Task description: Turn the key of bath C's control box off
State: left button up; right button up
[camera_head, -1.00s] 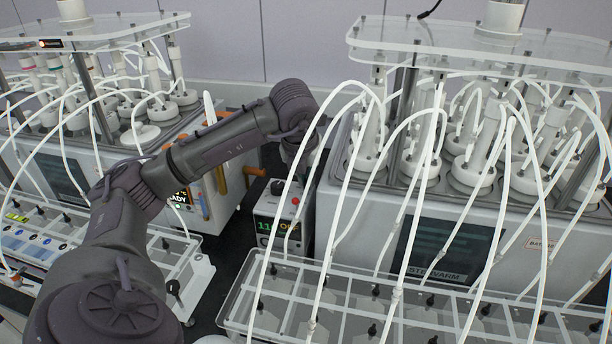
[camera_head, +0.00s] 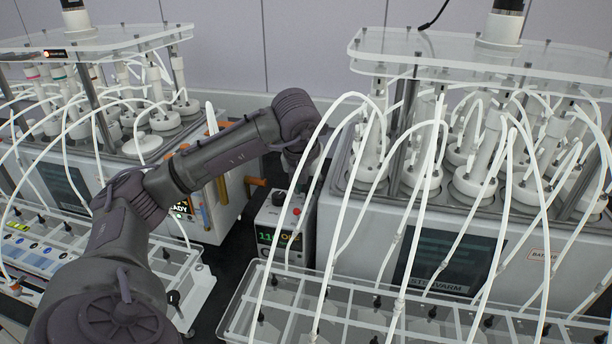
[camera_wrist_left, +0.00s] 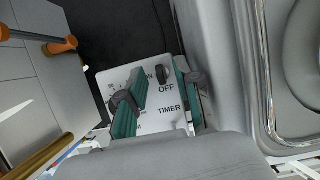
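A small control box (camera_head: 269,222) with a green-lit display and a red button (camera_head: 296,211) stands left of the right-hand bath (camera_head: 345,222). Its white top (camera_wrist_left: 155,122) shows in the left wrist view with the printed words OFF, TIMER and a partly covered ON. A dark key or knob (camera_wrist_left: 163,74) stands on it just above OFF. My left gripper (camera_wrist_left: 164,67) is open, with one teal finger on each side of the key and gaps showing. In the head view my left gripper (camera_head: 298,163) is above the box, partly hidden by white tubes. My right gripper is not in view.
White tubes hang over both baths and in front of the box. Clear racks (camera_head: 300,275) stand in front. A dark gap (camera_wrist_left: 110,30) lies beside the box in the wrist view.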

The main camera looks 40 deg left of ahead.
pick_arm(q)
jog(key=v, duration=1.1)
jog(key=shift+s+r, duration=0.15)
jog(key=shift+r, duration=0.15)
